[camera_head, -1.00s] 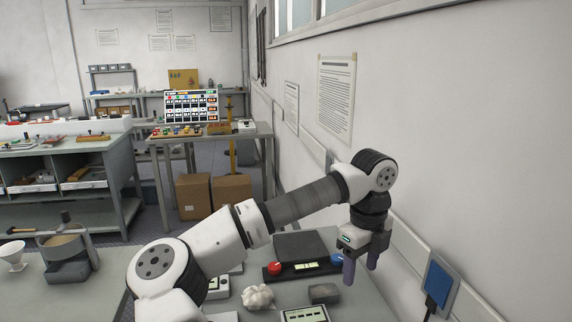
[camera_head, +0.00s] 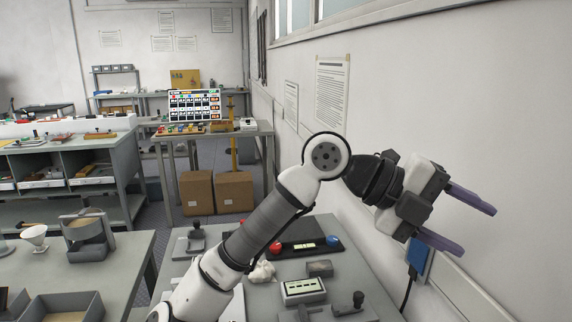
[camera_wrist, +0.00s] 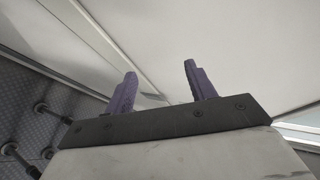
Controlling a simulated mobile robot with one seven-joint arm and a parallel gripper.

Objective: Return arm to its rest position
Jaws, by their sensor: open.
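My gripper (camera_head: 458,222) is raised above the right side of the near bench in the head view and points right, toward the white wall. Its two purple fingers are apart, with nothing between them. In the wrist view, the gripper (camera_wrist: 160,85) also shows its fingers spread and empty against the pale wall. My arm rises from the bottom of the head view, bends at a high elbow and hides part of the bench.
The near bench (camera_head: 362,284) holds a black device (camera_head: 308,236) with a red knob, a small display box (camera_head: 303,290), a grey block (camera_head: 320,268) and a crumpled white item (camera_head: 262,272). A blue panel (camera_head: 420,258) is on the wall close to my gripper.

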